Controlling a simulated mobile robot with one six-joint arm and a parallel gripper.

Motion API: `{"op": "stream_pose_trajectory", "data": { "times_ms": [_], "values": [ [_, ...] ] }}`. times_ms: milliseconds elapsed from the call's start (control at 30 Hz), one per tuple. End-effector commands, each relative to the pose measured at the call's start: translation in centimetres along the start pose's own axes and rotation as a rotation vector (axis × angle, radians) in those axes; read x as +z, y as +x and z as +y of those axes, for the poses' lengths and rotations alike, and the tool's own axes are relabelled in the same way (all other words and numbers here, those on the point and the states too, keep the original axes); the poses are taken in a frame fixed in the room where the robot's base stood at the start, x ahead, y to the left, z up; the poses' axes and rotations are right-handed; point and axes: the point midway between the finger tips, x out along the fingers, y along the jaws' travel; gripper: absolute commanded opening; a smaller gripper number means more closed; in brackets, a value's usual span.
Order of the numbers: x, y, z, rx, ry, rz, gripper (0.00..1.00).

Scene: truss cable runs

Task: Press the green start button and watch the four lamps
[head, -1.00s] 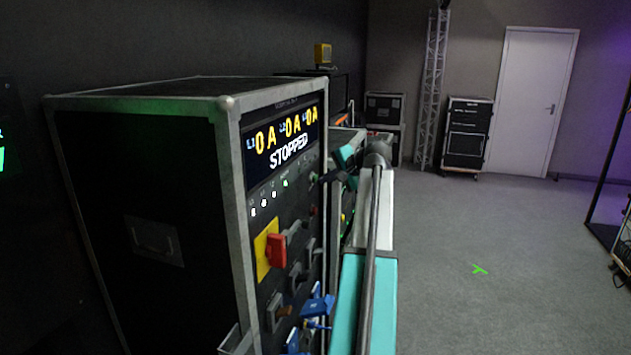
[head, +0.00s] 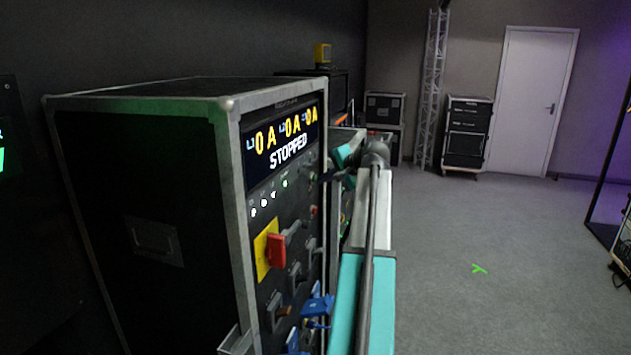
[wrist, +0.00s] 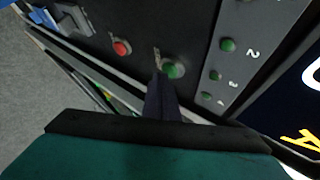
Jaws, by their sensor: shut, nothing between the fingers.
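The green start button (wrist: 173,70) sits on the dark panel in the wrist view, with a red button (wrist: 121,47) to its left. My gripper (wrist: 160,80) is shut and empty. Its tips are right beside the green button and overlap its edge; I cannot tell whether they touch it. In the head view my gripper (head: 326,178) is at the panel face. Lamps show as green discs, such as the one by the 2 (wrist: 228,45). In the head view the lamp row (head: 264,202) has several pale spots. The display (head: 284,143) reads STOPPED and 0 A.
The panel is in a black flight case (head: 150,200) with metal edges. A red rotary switch on a yellow plate (head: 266,250) and blue connectors (head: 318,305) stick out below. More cases (head: 467,135) and a truss tower (head: 432,90) stand behind. Open floor (head: 450,240) lies right.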

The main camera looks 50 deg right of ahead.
Motion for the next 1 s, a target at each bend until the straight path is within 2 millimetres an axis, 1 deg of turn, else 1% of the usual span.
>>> {"op": "stream_pose_trajectory", "data": {
  "times_ms": [600,1000],
  "values": [
    [0.2,0.2,-0.13,0.0,0.0,-0.002,0.0],
    [-0.42,-0.71,0.53,0.0,0.0,-0.002,0.0]
  ]
}}
